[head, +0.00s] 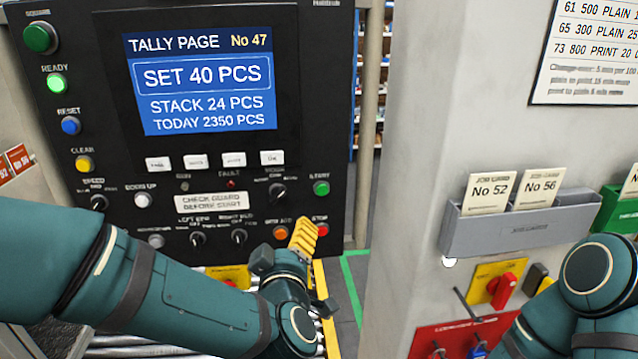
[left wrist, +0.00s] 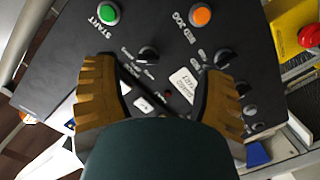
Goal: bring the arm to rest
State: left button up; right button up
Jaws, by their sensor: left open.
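My left arm (head: 150,285) comes in from the left, low across the front of the black control panel (head: 330,20). My left gripper (head: 303,240) has yellow ribbed fingers and is beside the lower right of the panel, near the red STOP button (head: 322,229). In the left wrist view the two fingers of the left gripper (left wrist: 160,75) stand wide apart with nothing held between them. Panel knobs and labels show beyond them; whether a finger touches the panel I cannot tell.
The screen (head: 205,75) reads SET 40 PCS, STACK 24 PCS. The green READY lamp (head: 57,83) looks bright. A grey card holder (head: 520,228) with job cards hangs on the pale column at right. Below it are a red switch (head: 502,290) and a red board (head: 425,342).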

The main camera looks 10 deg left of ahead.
pick_arm(q)
jog(key=d+f+m+g+h, duration=0.3)
jog(key=f+m+g+h, duration=0.3)
jog(key=f, duration=1.7)
jog(key=s+f+m+g+h, duration=0.1)
jog(key=s+f+m+g, duration=0.2)
jog(key=s+f+g, duration=0.6)
jog(key=s+f, duration=0.5)
jog(key=f, duration=0.2)
jog(key=shift+f, duration=0.35)
